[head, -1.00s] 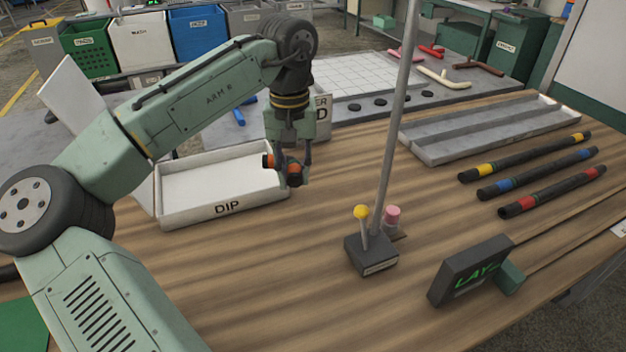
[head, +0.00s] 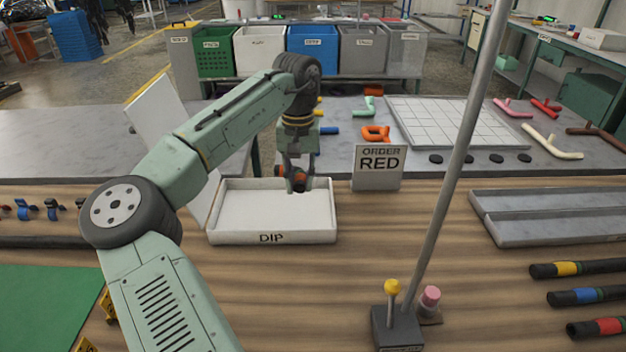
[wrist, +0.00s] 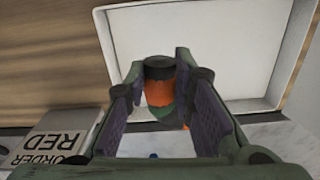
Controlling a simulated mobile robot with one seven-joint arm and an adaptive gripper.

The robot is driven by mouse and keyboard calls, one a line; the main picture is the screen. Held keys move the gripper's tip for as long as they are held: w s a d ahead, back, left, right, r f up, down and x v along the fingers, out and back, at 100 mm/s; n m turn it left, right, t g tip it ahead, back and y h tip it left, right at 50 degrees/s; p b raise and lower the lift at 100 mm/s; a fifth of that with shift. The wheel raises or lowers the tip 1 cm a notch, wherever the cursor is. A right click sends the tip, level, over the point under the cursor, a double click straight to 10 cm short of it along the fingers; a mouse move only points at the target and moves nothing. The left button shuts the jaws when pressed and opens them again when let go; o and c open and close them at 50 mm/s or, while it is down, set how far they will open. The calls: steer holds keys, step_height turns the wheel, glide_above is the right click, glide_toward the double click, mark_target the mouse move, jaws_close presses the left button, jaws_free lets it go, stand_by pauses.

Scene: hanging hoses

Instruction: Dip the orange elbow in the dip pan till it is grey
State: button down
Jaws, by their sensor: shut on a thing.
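My gripper (head: 298,183) is shut on the orange elbow (head: 300,181) and holds it over the far right part of the dip pan. In the wrist view the elbow (wrist: 160,87) sits between the two finger pads, with a dark end and an orange body. Part of it is hidden by the gripper. The white dip pan (head: 228,236), labelled DIP, lies on the wooden table and looks pale inside. In the wrist view its floor (wrist: 235,45) spreads behind the elbow. I cannot tell exactly how high the elbow is above it.
An ORDER RED sign (head: 377,168) stands right of the pan. A white panel (head: 160,112) leans behind my arm. Another orange piece (head: 376,133) lies on the back table.

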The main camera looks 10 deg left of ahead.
steer(key=shift+a, duration=0.15)
steer(key=shift+a+f+b, duration=0.1)
steer(key=shift+f+b, duration=0.2)
steer(key=shift+f, duration=0.15)
step_height(320, 180, down, 8)
steer(key=b, duration=0.7)
steer(key=shift+w, duration=0.1)
steer(key=shift+s+a+r+p, duration=0.15)
steer(key=shift+a+p, duration=0.3)
steer(key=shift+a, duration=0.55)
steer(key=shift+s+a+f+p, duration=0.1)
steer(key=shift+s+a+p, duration=0.3)
steer(key=shift+a, duration=0.65)
steer(key=shift+s+a+r+p, duration=0.1)
steer(key=shift+a+p, duration=0.4)
steer(key=shift+a, duration=0.5)
steer(key=shift+s+a+p, duration=0.2)
steer(key=shift+a+p, duration=0.15)
steer(key=shift+a, duration=0.55)
steer(key=shift+s+a+p, duration=0.2)
steer(key=shift+a+p, duration=0.1)
steer(key=shift+a, duration=0.6)
steer(key=shift+d, duration=0.1)
